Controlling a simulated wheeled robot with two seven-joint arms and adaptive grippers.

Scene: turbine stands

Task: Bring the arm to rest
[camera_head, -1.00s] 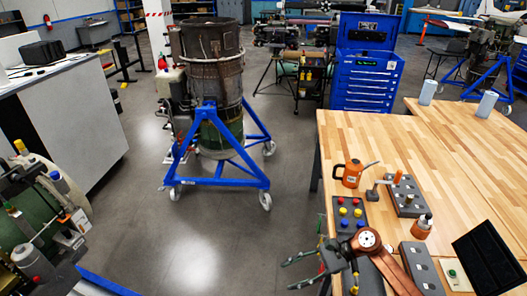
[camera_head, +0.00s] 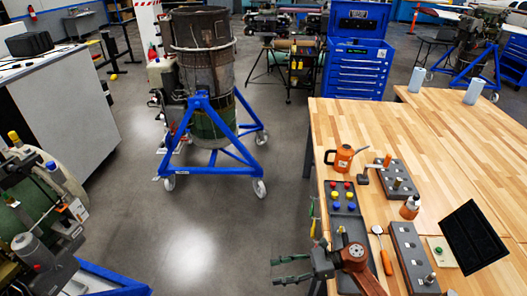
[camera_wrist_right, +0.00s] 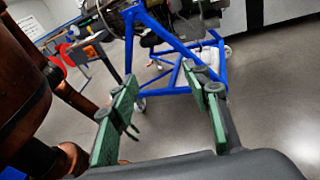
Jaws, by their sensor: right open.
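My right arm (camera_head: 358,262), copper-brown with a dark wrist, reaches in from the bottom right in the head view. Its gripper (camera_head: 279,270) points left, past the left edge of the wooden table (camera_head: 450,150), over the grey floor. Its green-padded fingers are apart with nothing between them. The right wrist view also shows the two fingers (camera_wrist_right: 163,98) spread and empty, with floor and a blue stand beyond. My left gripper is not in view.
A dark tray (camera_head: 345,222) with coloured knobs lies beside my wrist. An orange-handled tool (camera_head: 386,261), grey blocks (camera_head: 408,250), an orange oil can (camera_head: 343,159) and a bottle (camera_head: 410,208) are on the table. A turbine on a blue stand (camera_head: 215,170) stands beyond clear floor.

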